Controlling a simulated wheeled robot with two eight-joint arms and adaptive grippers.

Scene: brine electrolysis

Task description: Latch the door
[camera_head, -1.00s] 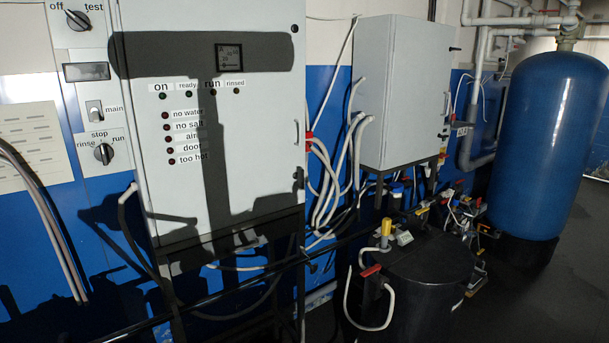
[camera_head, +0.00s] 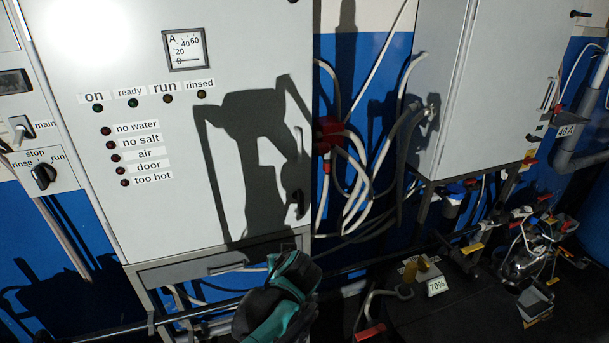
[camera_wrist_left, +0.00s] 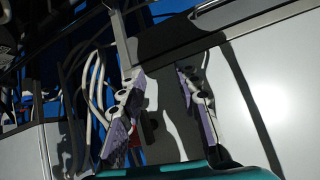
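The grey cabinet door (camera_head: 215,140) fills the left middle of the head view and looks closed, though I cannot tell how snugly. A slim handle (camera_head: 300,137) and a small dark latch (camera_head: 299,208) sit along its right edge, partly lost in my arm's shadow. My left arm's teal and black end shows below this door in the head view; its fingers are not clear there. In the left wrist view my left gripper (camera_wrist_left: 160,76) is open, its two purple-padded fingers apart and empty, with the pale cabinet surface (camera_wrist_left: 265,85) beside it. My right gripper is not in view.
A second grey cabinet (camera_head: 490,75) with a handle (camera_head: 549,95) and dark latches stands to the right. White cables (camera_head: 350,190) hang between the cabinets. A black tank top with a 70% tag (camera_head: 437,286) and several small fittings lie low on the right.

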